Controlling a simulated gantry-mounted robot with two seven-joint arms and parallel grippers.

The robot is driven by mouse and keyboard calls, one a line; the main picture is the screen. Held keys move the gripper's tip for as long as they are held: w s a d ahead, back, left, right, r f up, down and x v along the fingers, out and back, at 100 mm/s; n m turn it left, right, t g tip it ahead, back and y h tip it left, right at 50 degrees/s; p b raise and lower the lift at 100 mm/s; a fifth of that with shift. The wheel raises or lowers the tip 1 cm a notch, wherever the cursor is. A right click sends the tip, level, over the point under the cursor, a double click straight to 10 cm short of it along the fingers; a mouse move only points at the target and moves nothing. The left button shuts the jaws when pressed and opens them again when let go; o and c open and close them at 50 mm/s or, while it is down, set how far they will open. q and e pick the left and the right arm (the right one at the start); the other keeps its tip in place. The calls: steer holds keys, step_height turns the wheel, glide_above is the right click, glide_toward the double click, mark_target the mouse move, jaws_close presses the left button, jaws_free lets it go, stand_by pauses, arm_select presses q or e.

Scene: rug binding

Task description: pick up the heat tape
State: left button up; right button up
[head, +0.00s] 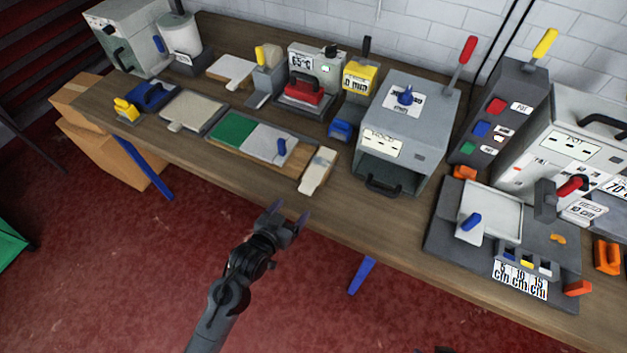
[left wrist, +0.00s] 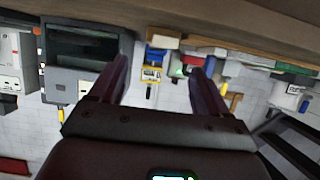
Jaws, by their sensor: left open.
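No item in view carries a label I can read as heat tape, so I cannot tell for sure which it is. A large white roll (head: 180,36) stands at the back left of the bench. A small cream block (head: 318,170) lies near the bench's front edge, beside the green and grey board. My left gripper (head: 289,213) is open and empty, in front of the bench edge, nearest the cream block. In the left wrist view its two fingers (left wrist: 165,66) are apart with nothing between them. My right gripper does not show.
The wooden bench (head: 395,225) is crowded. A grey open-fronted box machine (head: 425,137) stands right of the cream block. A green and grey board (head: 232,131) lies left of it. A dark fixture (head: 440,240) occupies the right.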

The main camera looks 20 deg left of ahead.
mark_target(307, 187)
arm_select(q)
steer(key=x, duration=0.5)
steer(key=shift+w, duration=0.3)
steer(key=shift+w+a, duration=0.1)
steer(key=shift+w, duration=0.45)
steer(key=x, duration=0.4)
steer(key=shift+w+a+r+b, duration=0.1)
steer(key=shift+a+b, duration=0.05)
steer(key=shift+b, duration=0.25)
steer(key=shift+c, duration=0.4)
